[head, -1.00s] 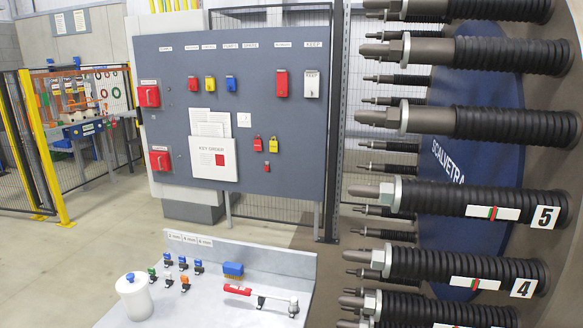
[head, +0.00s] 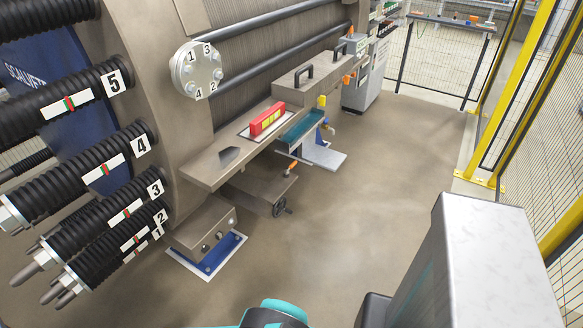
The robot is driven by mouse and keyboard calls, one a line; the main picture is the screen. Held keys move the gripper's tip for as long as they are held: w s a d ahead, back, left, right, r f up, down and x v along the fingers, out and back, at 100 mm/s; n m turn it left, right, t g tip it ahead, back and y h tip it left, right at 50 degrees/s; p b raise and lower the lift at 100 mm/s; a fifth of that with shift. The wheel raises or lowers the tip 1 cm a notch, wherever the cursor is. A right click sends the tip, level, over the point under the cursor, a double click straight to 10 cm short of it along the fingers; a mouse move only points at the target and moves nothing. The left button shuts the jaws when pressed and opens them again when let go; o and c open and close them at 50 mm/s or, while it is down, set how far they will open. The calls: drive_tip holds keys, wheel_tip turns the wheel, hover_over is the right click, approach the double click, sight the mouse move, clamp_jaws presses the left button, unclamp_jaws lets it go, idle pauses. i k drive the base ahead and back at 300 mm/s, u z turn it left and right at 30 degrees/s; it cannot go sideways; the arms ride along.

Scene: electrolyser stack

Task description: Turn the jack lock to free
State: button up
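I cannot tell for sure which part is the jack lock. A small orange-tipped lever (head: 290,169) stands on a grey-brown unit with a dark handwheel (head: 281,207) low beside the stack. Farther back, a blue-and-grey device (head: 318,148) stands under a teal tray, with small yellow and orange parts near it. The lock's position cannot be read at this size. A teal and dark part of my own arm shows at the bottom edge. My gripper is not in view.
A red level with a yellow vial (head: 267,120) lies on the ledge beside the stack. Black-sleeved tie rods (head: 70,155) stick out at left. A pale block (head: 470,270) fills the lower right. Yellow-posted mesh fencing (head: 500,100) stands at right. The middle floor (head: 350,210) is clear.

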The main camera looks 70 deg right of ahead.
sight(286, 171)
drive_tip(key=u, duration=0.05)
drive_tip(key=k, duration=0.5)
drive_tip(key=z, duration=2.6)
drive_tip(key=i, duration=1.1)
drive_tip(key=u, duration=0.4)
